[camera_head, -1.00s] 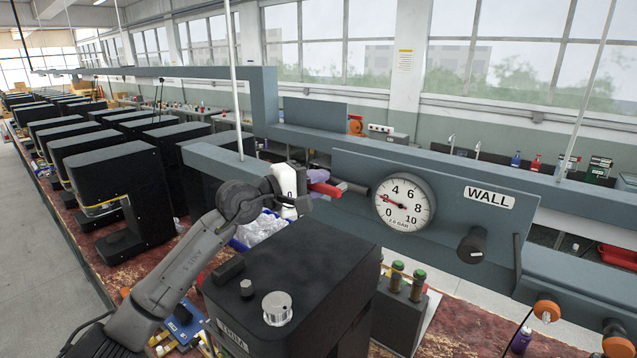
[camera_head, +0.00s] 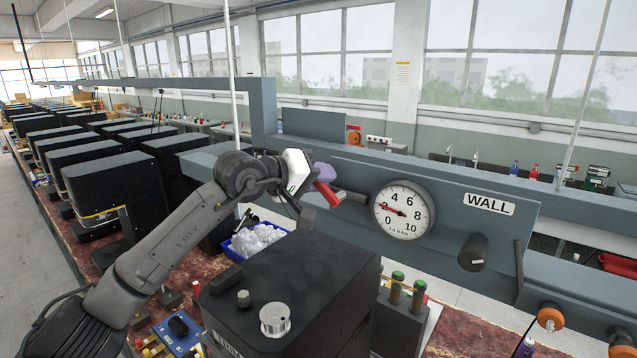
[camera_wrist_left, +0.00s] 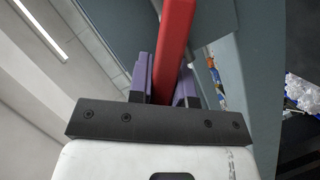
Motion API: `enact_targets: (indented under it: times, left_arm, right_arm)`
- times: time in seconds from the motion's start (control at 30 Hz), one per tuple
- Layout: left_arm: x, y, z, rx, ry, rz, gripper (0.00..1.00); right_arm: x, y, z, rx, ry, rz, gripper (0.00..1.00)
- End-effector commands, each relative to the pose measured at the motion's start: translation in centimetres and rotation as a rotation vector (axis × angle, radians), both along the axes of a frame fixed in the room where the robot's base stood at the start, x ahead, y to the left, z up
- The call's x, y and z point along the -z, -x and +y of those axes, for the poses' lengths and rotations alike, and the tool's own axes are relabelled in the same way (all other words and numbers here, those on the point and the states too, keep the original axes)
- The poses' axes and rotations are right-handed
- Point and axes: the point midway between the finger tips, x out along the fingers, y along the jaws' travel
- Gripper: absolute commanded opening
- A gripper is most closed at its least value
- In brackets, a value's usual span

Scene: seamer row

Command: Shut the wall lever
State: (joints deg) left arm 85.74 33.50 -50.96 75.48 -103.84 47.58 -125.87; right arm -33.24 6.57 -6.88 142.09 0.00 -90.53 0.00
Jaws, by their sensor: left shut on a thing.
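The wall lever is a red handle (camera_head: 328,191) on a dark pipe at the left end of the grey WALL panel (camera_head: 450,210). In the head view it slants down to the right. My left gripper (camera_head: 322,178), with purple fingers, is shut on the red lever. In the left wrist view the red lever (camera_wrist_left: 174,45) runs between the two purple fingers (camera_wrist_left: 165,80). Part of the lever is hidden by the gripper. My right gripper is not in view.
A round gauge (camera_head: 403,210) and a dark knob (camera_head: 472,252) sit on the panel right of the lever. A black machine (camera_head: 290,285) stands in front, below my left arm. A blue bin of clear items (camera_head: 232,254) is behind it.

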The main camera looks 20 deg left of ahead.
Motion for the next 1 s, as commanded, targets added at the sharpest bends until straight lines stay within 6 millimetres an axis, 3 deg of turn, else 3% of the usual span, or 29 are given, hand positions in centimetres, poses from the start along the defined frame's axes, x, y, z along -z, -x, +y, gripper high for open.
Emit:
enact_targets:
  times: [0.6,1.0]
  left_arm:
    - [-1.8,0.8,-2.3,0.0,-0.548,-0.184,0.0]
    - [-1.9,1.2,-3.5,0.0,-0.794,-0.266,0.0]
  right_arm:
    - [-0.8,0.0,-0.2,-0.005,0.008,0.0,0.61]
    - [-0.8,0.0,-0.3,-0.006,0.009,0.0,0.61]
